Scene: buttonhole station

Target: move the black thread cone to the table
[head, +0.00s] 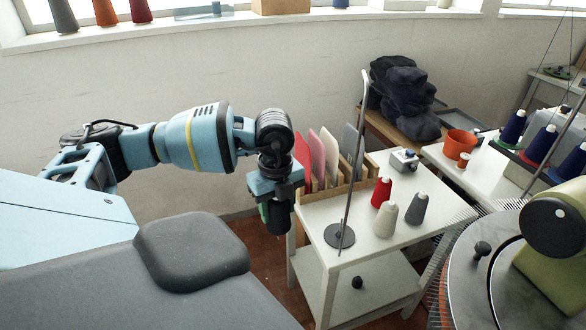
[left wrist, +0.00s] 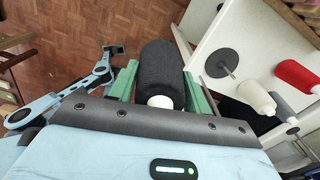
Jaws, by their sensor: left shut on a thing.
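My left gripper (head: 276,212) is shut on the black thread cone (left wrist: 160,72). In the left wrist view the cone lies between the two green fingers, with its white tip towards the wrist. The gripper points down just left of the white table (head: 318,215), and in the wrist view floor shows beside the cone. The table also shows in the wrist view (left wrist: 203,18). My right gripper is not in view.
On the table stand a red cone (head: 381,192), a cream cone (head: 386,219), a grey cone (head: 416,208) and a thread stand with a round base (head: 340,236) and tall rod. Coloured boards (head: 318,155) stand at its back left. Bare tabletop shows near the left front.

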